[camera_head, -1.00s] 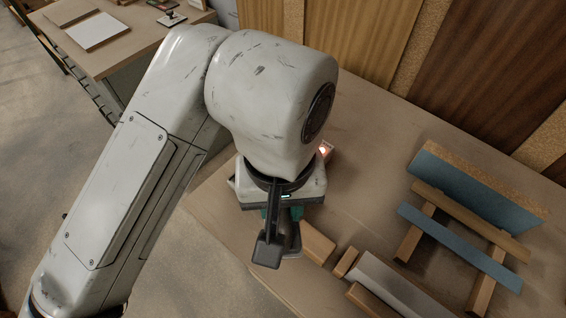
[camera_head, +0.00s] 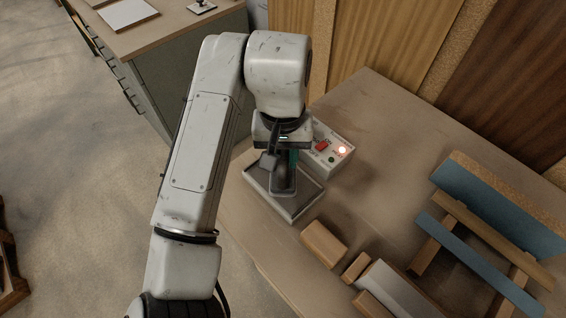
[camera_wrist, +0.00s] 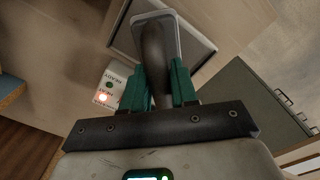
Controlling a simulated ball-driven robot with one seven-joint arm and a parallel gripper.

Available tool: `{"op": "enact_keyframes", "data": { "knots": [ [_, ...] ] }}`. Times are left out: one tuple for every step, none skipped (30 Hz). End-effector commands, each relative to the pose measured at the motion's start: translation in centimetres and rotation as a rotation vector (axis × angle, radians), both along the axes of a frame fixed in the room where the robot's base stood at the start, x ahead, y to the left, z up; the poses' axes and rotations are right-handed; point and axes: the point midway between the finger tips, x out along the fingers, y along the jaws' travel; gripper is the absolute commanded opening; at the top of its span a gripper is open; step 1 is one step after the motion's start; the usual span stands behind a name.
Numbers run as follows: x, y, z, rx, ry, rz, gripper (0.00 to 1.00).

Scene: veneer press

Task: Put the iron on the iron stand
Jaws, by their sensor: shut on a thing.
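The iron (camera_head: 284,184) is a small grey iron with a dark handle. My gripper (camera_head: 291,160) is shut on its handle; the wrist view shows the green fingers (camera_wrist: 158,88) on both sides of the handle of the iron (camera_wrist: 152,42). The iron stand (camera_head: 300,204) is a shallow grey metal tray with a raised rim, on the bench. It also shows behind the iron in the wrist view (camera_wrist: 196,44). My wrist hides part of the stand.
A control box (camera_head: 328,152) with a red switch and a lit red lamp stands right behind the stand. Wooden blocks (camera_head: 324,243) lie in front to the right. A blue-edged wooden rack (camera_head: 478,230) stands farther right. The bench middle (camera_head: 375,150) is clear.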

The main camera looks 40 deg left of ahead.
Motion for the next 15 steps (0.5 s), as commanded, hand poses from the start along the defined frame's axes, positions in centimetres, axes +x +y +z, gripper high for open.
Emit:
{"op": "enact_keyframes", "data": {
  "knots": [
    [0.1, 0.1, 0.0, 0.000, 0.000, 0.000, 0.00],
    [0.2, 0.2, -0.2, 0.000, 0.000, 0.000, 0.00],
    [0.3, 0.4, -0.4, 0.000, 0.000, 0.000, 0.00],
    [0.4, 0.5, -0.7, 0.001, 0.001, 0.000, 0.00],
    [0.4, 0.6, -1.0, -0.001, 0.002, 0.000, 0.00],
    [0.4, 0.5, -1.5, -0.001, 0.002, 0.000, 0.00],
    [0.4, 0.5, -1.9, -0.001, 0.002, 0.000, 0.00],
    [0.4, 0.5, -2.2, -0.001, 0.002, -0.001, 0.00],
    [0.4, 0.5, -2.7, -0.001, 0.001, -0.001, 0.00],
    [0.4, 0.5, -3.0, -0.001, 0.001, -0.001, 0.00],
    [0.4, 0.5, -3.3, 0.000, 0.000, -0.001, 0.00],
    [0.4, 0.5, -3.5, 0.000, 0.000, -0.002, 0.00],
    [0.4, 0.5, -3.6, 0.000, 0.000, -0.002, 0.00],
    [0.4, 0.5, -3.7, 0.001, -0.001, -0.002, 0.00],
    [0.4, 0.5, -3.7, 0.001, -0.001, -0.002, 0.00]
  ]
}}
